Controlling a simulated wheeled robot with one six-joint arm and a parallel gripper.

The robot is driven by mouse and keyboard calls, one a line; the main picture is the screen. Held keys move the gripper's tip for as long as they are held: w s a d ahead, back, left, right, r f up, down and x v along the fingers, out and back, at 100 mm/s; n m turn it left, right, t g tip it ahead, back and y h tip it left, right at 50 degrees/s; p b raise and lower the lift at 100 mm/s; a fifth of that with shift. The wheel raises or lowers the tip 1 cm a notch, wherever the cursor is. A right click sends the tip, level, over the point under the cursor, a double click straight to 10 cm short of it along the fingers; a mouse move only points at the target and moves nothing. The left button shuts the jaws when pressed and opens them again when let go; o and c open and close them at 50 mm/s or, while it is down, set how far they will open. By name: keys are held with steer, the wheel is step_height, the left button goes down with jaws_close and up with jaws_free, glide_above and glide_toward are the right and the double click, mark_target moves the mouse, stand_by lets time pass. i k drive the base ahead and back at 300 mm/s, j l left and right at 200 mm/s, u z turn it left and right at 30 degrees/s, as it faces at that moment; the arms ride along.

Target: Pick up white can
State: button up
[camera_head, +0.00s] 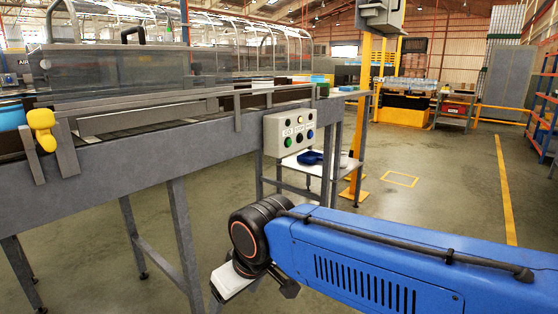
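I cannot make out a white can in this view. On the conveyor (150,146) at the left, a blue rounded item (12,116) shows at the picture's left edge, cut off by it. My blue arm reaches in from the right, and its black joint hides part of the floor. My gripper (236,281) shows only as a pale and dark end below that joint, in front of the conveyor and apart from it. Its fingers are not clear, and I see nothing held in it.
A yellow fitting (43,127) sticks out from the conveyor's near rail. A grey button box (289,132) hangs on its front. A low side table (318,164) bears a dark blue tray (311,157). A yellow post (363,90) stands behind. Floor (440,195) at the right is open.

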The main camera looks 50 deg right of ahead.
mark_target(344, 155)
steer(key=z, duration=1.85)
steer(key=i+l, duration=0.25)
steer(key=i, duration=0.3)
steer(key=i+l+u, duration=0.1)
steer(key=i+l, duration=0.15)
steer(key=i, duration=0.35)
steer(key=i+l, duration=0.25)
steer(key=i, duration=0.3)
steer(key=i+l, duration=0.3)
steer(key=i, duration=0.25)
steer(key=i+l+u, duration=0.1)
steer(key=i+l, duration=0.2)
steer(key=i, duration=0.3)
steer(key=i+l, duration=0.35)
steer(key=i, duration=0.2)
steer(key=i+l, duration=0.3)
steer(key=i, duration=0.25)
steer(key=u, duration=0.05)
